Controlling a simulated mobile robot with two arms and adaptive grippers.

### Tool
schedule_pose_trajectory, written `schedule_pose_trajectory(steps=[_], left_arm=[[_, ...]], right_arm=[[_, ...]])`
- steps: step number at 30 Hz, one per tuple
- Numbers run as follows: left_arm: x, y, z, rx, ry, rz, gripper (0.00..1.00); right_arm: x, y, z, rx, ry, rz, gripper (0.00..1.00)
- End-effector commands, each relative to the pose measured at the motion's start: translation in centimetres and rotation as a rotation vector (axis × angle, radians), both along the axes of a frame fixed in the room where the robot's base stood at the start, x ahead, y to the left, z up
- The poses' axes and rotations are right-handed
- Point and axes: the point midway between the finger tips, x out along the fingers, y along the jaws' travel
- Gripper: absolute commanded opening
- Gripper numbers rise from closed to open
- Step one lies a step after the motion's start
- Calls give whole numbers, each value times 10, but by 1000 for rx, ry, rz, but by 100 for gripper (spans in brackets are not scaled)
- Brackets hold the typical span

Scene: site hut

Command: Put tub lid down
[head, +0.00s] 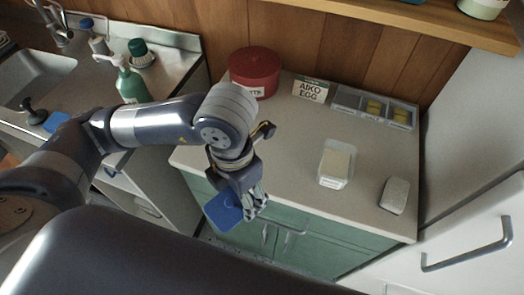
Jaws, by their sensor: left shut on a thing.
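My left gripper (250,207) is shut on the blue tub lid (222,212). It holds the lid tilted near the front edge of the counter, in front of the green cupboard doors in the picture. Part of the lid is hidden behind the fingers. A clear tub (325,178) with pale yellow contents stands on the counter to the right of the gripper, with no lid on it. My right gripper is out of view.
On the counter (290,135) stand a red lidded tin (255,68), an "AIKO EGG" card (310,90), a grey divided tray (348,98) and a whitish block (396,195). The counter is clear around the tub. The sink unit with bottles is at left.

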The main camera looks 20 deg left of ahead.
Motion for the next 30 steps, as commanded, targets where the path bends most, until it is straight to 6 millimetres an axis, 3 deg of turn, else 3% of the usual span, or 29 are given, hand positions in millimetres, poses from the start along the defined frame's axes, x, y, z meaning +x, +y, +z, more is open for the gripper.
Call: schedule_pose_trajectory(steps=[4,7,24,30], left_arm=[[1,-2,-1,-3,-1,73,46],[14,-2,0,-2,1,87,46],[142,-7,2,-2,0,84,46],[171,-8,0,-3,0,82,46]], right_arm=[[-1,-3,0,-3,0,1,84],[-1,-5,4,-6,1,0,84],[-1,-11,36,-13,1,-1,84],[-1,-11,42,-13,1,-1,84]])
